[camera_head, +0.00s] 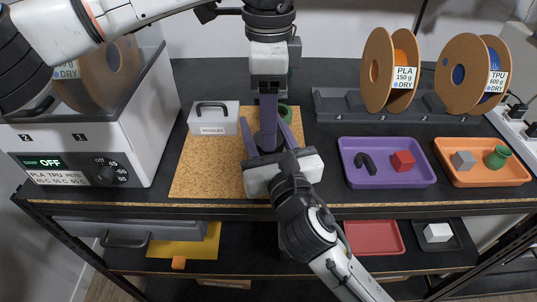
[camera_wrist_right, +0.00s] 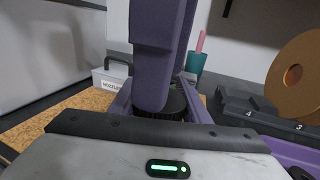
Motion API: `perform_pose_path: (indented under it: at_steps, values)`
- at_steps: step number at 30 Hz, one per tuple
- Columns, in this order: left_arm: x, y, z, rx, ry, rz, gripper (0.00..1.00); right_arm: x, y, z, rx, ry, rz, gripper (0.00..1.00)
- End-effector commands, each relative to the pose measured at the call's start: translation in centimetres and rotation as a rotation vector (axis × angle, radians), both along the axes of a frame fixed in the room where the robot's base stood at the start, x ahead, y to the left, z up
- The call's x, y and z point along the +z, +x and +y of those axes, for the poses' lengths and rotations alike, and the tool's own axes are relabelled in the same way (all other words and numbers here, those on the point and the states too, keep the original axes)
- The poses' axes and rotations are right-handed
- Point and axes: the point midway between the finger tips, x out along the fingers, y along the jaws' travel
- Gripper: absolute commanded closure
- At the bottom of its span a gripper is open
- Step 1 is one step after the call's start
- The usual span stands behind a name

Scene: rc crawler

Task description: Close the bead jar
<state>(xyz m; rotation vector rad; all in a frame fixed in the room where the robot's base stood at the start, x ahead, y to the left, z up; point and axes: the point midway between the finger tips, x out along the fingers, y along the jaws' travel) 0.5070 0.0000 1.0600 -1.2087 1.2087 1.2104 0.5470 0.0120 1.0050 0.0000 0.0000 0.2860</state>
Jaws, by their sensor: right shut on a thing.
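A dark, round, ridged part (camera_wrist_right: 174,104), apparently the bead jar's lid, shows in the right wrist view between my right gripper's purple fingers. The jar's body is hidden there, and in the head view my grippers cover nearly all of it. My right gripper (camera_head: 268,138) reaches in from the front, low over the cork mat, and is shut on the jar. My left gripper (camera_head: 268,122) points straight down from above. Its purple fingers (camera_wrist_right: 157,75) come down at the ridged part; whether they grip it is hidden.
The cork mat (camera_head: 200,165) carries a nozzles box (camera_head: 213,122) at left. A green cup (camera_wrist_right: 195,62) stands behind the jar. A dryer (camera_head: 130,140) is left. Purple (camera_head: 390,184) and orange (camera_head: 485,180) trays lie right, with filament spools (camera_head: 378,70) behind.

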Motion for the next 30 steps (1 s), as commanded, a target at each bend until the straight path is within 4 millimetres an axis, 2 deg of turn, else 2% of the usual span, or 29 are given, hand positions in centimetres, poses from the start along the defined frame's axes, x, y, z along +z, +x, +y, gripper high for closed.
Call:
perform_pose_path:
  at_steps: [3,6,17,24,26,27,30]
  values:
    - [-1.6,0.0,0.0,0.001,0.001,0.001,0.41,0.0,0.0,0.0,0.0,0.0,0.001,1.0]
    - [-2.3,0.0,0.0,0.001,0.0,0.0,0.41,0.0,0.0,0.0,0.0,0.0,0.001,1.0]
    - [-2.8,0.0,0.0,0.001,0.0,-0.001,0.41,0.0,0.0,0.0,0.0,0.0,0.001,1.0]
    - [-2.8,0.0,0.0,0.001,0.0,-0.001,0.8,0.0,0.0,0.0,0.0,0.0,0.001,1.0]
    - [-2.8,0.0,0.0,0.001,0.0,-0.001,0.84,0.0,0.0,0.0,0.0,0.0,0.001,1.0]
    - [-2.8,0.0,0.0,0.0,0.0,-0.002,0.55,0.0,0.0,0.0,0.0,0.0,0.001,1.0]
    - [-2.7,0.0,0.0,0.0,0.0,-0.002,0.38,0.0,0.0,0.0,0.0,0.0,0.001,1.0]
